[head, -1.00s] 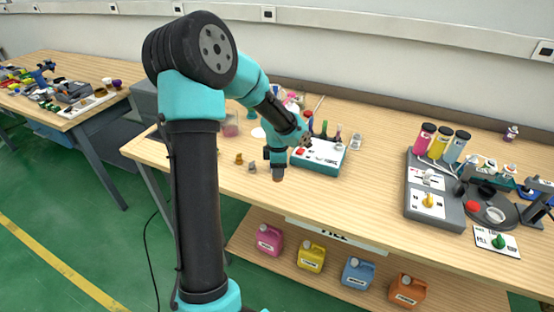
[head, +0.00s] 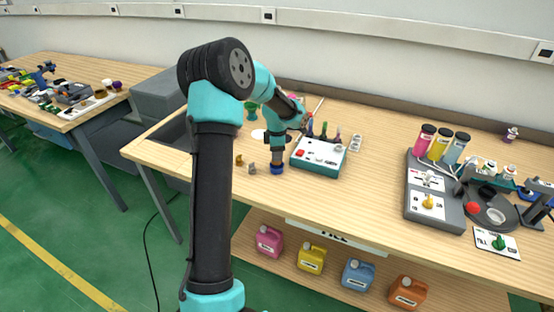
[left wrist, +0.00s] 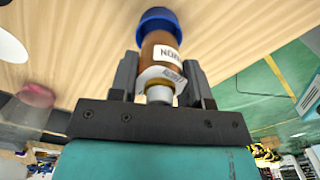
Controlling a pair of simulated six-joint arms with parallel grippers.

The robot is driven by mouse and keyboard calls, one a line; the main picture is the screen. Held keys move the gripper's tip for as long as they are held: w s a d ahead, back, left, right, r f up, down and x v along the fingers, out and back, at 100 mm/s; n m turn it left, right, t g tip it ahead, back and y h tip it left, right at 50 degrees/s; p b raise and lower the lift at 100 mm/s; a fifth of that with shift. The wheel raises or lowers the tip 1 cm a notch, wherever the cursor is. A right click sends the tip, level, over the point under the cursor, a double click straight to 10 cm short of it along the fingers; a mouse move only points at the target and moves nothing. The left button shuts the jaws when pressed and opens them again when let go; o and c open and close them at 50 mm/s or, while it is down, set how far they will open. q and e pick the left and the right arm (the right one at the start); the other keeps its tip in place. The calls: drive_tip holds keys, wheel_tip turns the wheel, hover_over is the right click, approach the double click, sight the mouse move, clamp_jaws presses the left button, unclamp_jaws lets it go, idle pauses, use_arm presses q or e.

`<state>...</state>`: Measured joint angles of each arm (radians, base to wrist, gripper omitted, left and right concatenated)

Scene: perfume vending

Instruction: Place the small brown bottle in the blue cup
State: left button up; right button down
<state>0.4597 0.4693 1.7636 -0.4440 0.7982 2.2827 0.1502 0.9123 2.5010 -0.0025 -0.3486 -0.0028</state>
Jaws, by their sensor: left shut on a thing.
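The small brown bottle (left wrist: 160,46) has a white printed label and a pale neck. My left gripper (left wrist: 158,80) is shut on it, one finger on each side, with the neck towards the wrist. In the head view this gripper (head: 277,158) points down over the bench. The blue cup (left wrist: 157,17) is at the bottle's far end, and its rim shows around that end. In the head view the blue cup (head: 277,169) is directly under the fingers. The bottle's base is hidden, so I cannot tell how deep it sits. My right gripper is not in view.
A teal-and-white box (head: 318,157) with small bottles stands just right of the left gripper. Small brown and grey pieces (head: 251,169) lie to its left. A grey dispenser station (head: 433,190) stands at the right. The bench between is clear.

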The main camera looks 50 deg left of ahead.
use_arm(q)
drive_tip(key=shift+f, duration=1.8)
drive_tip(key=shift+f, duration=0.1)
drive_tip(key=o, duration=0.9)
wheel_tip(320, 180, up, 12)
drive_tip(key=shift+r, duration=0.1)
